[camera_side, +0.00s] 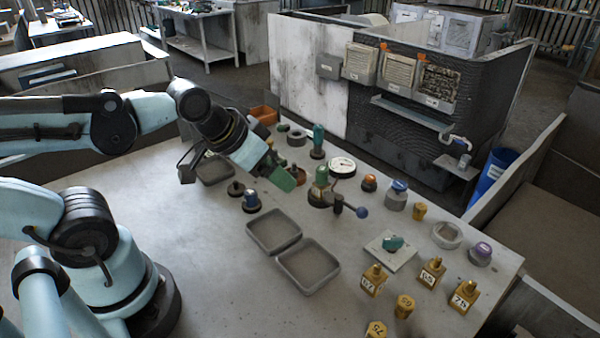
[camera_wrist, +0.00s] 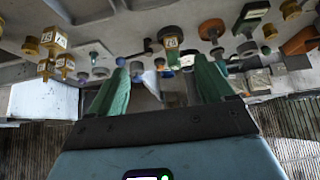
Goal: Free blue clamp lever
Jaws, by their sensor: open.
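The clamp lever with a blue ball knob (camera_side: 362,212) and a dark arm stands near the middle of the table in the side view. It sits just right of a green-topped fixture with a dark base (camera_side: 321,197). My gripper (camera_side: 284,178) has green fingers and hangs above the table, left of the fixture and apart from the lever. In the wrist view my gripper (camera_wrist: 161,80) shows two green fingers spread wide, with nothing held between them.
Two grey trays (camera_side: 247,232) (camera_side: 335,268) lie on the near side. A white plate with a teal knob (camera_side: 392,243) and several yellow numbered blocks (camera_side: 374,279) stand to the right. A round gauge (camera_side: 342,167) and a green-handled post (camera_side: 318,143) stand behind the fixture. The table's left front is clear.

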